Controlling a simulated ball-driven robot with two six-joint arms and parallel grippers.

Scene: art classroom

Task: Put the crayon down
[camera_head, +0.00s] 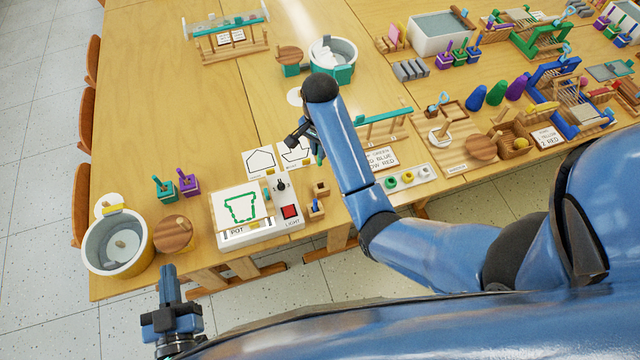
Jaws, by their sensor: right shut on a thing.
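My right gripper (304,145) is over the table, above the drawing cards behind the light box. It is shut on a small thin crayon (319,157), which looks blue-green and is mostly hidden by the gripper and arm. The white light box (260,232) has a pot outline in green dashes on its panel, a black knob and a red button marked LIGHT. My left gripper (168,275) is low at the left, off the table's front edge and apart from everything. Its fingers look close together, but their opening is unclear.
A round grey tub (140,262) and a wooden disc (174,233) are at the left front corner. Purple and teal pots (188,183) stand behind them. Bare tabletop (190,110) lies at the back left.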

